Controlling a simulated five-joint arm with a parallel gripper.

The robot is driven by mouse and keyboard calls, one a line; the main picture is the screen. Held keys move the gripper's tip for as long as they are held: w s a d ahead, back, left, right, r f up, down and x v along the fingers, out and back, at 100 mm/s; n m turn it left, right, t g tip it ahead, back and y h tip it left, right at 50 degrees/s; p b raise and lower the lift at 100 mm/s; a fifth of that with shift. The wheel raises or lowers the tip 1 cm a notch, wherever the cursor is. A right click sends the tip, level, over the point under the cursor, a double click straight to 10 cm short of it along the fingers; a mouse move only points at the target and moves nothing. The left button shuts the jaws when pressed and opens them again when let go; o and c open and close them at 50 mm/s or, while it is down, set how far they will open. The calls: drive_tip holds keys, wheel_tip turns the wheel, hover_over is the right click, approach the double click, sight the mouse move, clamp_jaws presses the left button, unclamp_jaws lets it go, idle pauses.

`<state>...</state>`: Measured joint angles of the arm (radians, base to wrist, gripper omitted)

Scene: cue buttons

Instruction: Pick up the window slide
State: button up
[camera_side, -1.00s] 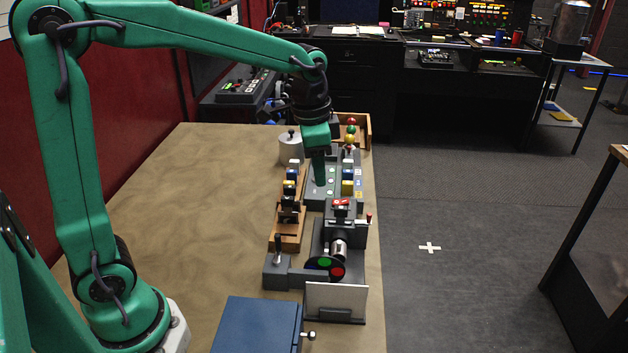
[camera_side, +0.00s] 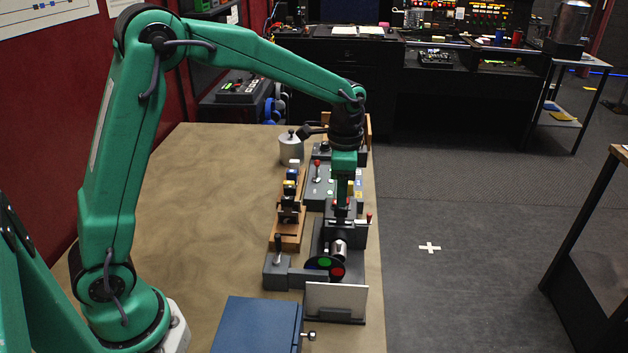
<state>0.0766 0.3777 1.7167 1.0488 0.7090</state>
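My gripper (camera_side: 342,206) points straight down over the dark projector-like device (camera_side: 346,236) near the table's right edge. Its fingertips are at or just above the top of that device, where a small red piece (camera_side: 340,214) shows in part. The fingers are too small and dark to show whether they are open or shut. A wooden rack (camera_side: 289,238) to the left bears several small coloured blocks or slides, including a yellow one (camera_side: 290,186). I cannot tell which piece is the window slide.
A disc (camera_side: 325,267) with coloured spots and a white screen (camera_side: 336,299) stand in front of the device. A blue box (camera_side: 257,325) is nearer the camera. A control panel (camera_side: 318,190) and a grey lidded pot (camera_side: 291,150) lie behind. The table's left (camera_side: 200,210) is clear.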

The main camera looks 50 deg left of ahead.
sight(341, 210)
drive_tip(key=shift+f, duration=0.4)
drive_tip(key=shift+f, duration=0.1)
drive_tip(key=shift+s+d+f, duration=0.1)
drive_tip(key=shift+f, duration=2.4)
drive_tip(key=shift+c, duration=0.2)
clamp_jaws()
